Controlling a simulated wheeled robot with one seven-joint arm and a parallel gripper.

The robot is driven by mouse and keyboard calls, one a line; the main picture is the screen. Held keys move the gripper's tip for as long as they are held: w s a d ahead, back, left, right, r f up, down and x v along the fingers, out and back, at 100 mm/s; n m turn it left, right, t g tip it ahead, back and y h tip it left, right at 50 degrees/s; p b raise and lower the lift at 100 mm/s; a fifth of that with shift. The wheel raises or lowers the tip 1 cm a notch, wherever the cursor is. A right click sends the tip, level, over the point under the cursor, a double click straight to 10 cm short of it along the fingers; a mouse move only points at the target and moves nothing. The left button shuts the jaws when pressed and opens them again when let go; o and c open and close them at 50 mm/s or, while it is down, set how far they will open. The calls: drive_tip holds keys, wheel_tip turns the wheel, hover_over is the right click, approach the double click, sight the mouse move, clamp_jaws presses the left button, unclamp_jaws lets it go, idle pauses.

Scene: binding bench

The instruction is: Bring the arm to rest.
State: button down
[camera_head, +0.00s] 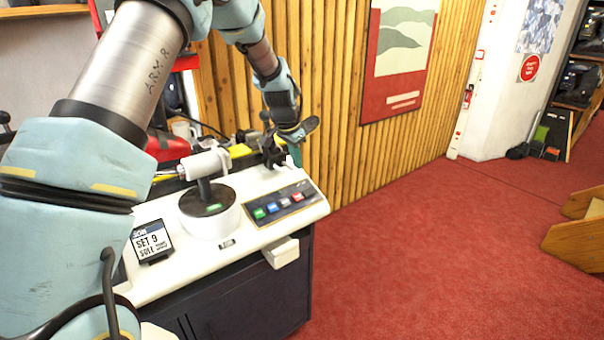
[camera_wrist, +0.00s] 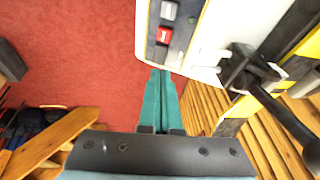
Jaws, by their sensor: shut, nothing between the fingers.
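My gripper (camera_wrist: 161,72) has two teal fingers that lie together, shut and empty. In the wrist view the fingertips are beside the edge of the white bench top, near the button panel (camera_wrist: 172,22). In the head view my gripper (camera_head: 295,154) points down at the back right end of the bench, partly hidden by my own wrist. My arm reaches from the left of the picture over the bench and bends down towards this end.
A black clamp-like part (camera_wrist: 245,72) stands near the fingers. A wood-slat wall (camera_head: 335,110) is behind.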

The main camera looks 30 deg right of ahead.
drive_tip(key=shift+s+a+r, duration=0.15)
drive_tip(key=shift+a+r, duration=0.15)
drive_tip(key=shift+r, duration=0.15)
drive_tip(key=s+a+r+n+y, duration=0.1)
drive_tip(key=s+a+r+n, duration=0.1)
drive_tip(key=a, duration=0.6)
drive_tip(key=s+a+r+n, duration=0.1)
drive_tip(key=a+n, duration=0.2)
drive_tip(key=a, duration=0.6)
drive_tip(key=s+a+r+n+y, duration=0.1)
drive_tip(key=s+a+r+n, duration=0.1)
drive_tip(key=a, duration=0.6)
drive_tip(key=s+a+n+y, duration=0.1)
drive_tip(key=s+a+n, duration=0.6)
drive_tip(key=s+a, duration=0.6)
drive_tip(key=shift+s+a+g, duration=0.25)
drive_tip(key=shift+a+g, duration=0.15)
drive_tip(key=shift+a, duration=0.4)
